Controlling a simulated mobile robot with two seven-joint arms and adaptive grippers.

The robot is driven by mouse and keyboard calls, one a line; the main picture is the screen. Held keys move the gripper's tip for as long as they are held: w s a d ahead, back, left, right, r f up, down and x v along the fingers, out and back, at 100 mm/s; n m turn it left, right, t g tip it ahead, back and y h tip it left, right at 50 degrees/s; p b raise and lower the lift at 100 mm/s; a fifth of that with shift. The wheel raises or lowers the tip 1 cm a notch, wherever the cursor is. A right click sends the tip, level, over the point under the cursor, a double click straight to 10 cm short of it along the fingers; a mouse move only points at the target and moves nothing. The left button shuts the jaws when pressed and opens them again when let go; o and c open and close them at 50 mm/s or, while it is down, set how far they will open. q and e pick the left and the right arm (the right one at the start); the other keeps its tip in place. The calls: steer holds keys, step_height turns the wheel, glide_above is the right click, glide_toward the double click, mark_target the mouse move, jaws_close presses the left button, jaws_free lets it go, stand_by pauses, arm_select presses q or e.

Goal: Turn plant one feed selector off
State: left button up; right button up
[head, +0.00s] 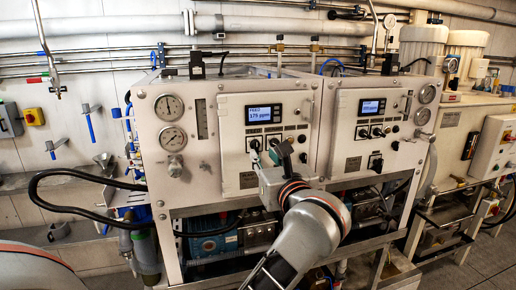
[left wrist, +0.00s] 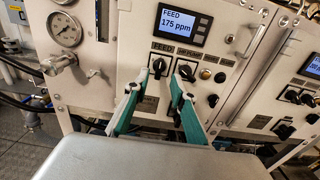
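The left-hand panel has a lit display (head: 263,113) reading FEED 175 ppm, also clear in the left wrist view (left wrist: 182,21). Below it, a black feed selector (left wrist: 159,66) sits under a FEED label, its handle about upright. A second black selector (left wrist: 186,72) is just to its right. My left gripper (head: 269,154) is in front of this panel and partly hides the controls in the head view. In the left wrist view its teal fingers (left wrist: 154,88) are apart and empty, tips just below the feed selector. Contact cannot be told. My right gripper is not in view.
A similar panel with its own display (head: 372,107) and black knobs stands to the right. Round gauges (head: 169,107) and a valve knob (left wrist: 57,64) are left of the feed controls. A black hose (head: 60,173) loops out at left. Pipes run along the wall behind.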

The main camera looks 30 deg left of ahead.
mark_target(257, 147)
arm_select(q)
steer(key=p+x, duration=0.1)
steer(key=x, duration=0.5)
steer(key=shift+a, duration=0.1)
steer(key=shift+s, duration=0.1)
jaws_close()
